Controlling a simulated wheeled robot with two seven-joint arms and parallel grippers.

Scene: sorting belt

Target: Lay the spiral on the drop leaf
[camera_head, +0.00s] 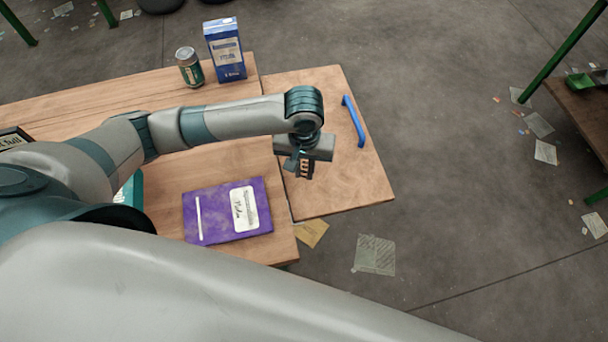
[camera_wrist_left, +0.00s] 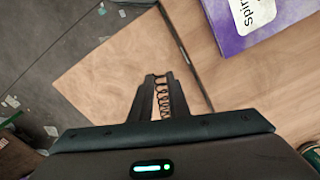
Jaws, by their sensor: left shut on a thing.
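My left gripper (camera_head: 303,172) is shut on a dark coiled spiral, seen between its fingers in the wrist view (camera_wrist_left: 161,100). The spiral (camera_head: 306,167) is over the left part of the drop leaf, near the seam with the table; I cannot tell whether it touches the wood. The drop leaf (camera_head: 345,185) is a light wooden panel, raised level with the table, with a blue handle (camera_head: 353,121) at its right edge. It also shows in the left wrist view (camera_wrist_left: 110,75). The gripper hides part of the leaf. My right gripper is not in view.
A purple book (camera_head: 215,225) with a white label, partly reading "Spir" in the wrist view, lies flat on the table (camera_head: 150,85). A can (camera_head: 188,68) and a blue box (camera_head: 225,50) stand at the back. Most of the leaf is clear.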

